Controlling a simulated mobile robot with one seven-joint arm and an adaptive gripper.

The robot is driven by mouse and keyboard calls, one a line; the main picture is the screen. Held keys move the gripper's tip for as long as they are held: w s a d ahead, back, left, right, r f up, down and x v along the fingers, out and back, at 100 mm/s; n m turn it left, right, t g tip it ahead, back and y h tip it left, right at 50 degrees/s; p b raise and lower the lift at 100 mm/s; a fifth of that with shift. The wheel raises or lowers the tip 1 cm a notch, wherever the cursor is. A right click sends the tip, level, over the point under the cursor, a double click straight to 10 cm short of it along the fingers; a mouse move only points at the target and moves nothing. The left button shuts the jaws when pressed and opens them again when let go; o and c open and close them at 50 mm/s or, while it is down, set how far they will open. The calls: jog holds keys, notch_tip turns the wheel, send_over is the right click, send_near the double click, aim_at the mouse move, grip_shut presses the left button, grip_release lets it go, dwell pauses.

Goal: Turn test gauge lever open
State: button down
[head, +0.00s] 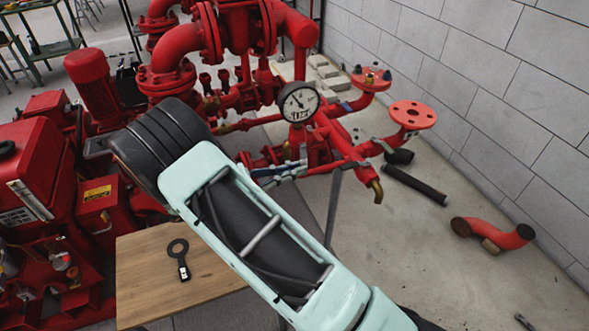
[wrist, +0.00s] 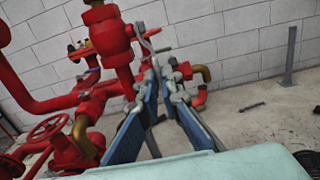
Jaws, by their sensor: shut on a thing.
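The test gauge (head: 298,102), a round white dial with a dark rim, stands on the red pipework in the head view. My gripper (head: 300,168) reaches to the red pipe just below the gauge. In the wrist view my gripper (wrist: 164,76) has its two blue-padded fingers converging at the tips. They are shut on a thin grey lever (wrist: 148,42) that runs up from between the tips beside a vertical red pipe fitting (wrist: 111,40). The exact grip on the lever is small and partly hidden by the fingertips. The lever is hard to make out in the head view.
Red pipes and flanges crowd around my gripper. A brass outlet (head: 377,190) points down at the right. A red handwheel (wrist: 50,128) is at lower left in the wrist view. A wooden table (head: 140,270) holds a dark ring-shaped tool (head: 179,256). Floor at right is largely open.

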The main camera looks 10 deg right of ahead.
jog(key=c, duration=2.1)
grip_release()
jog(key=v, duration=1.2)
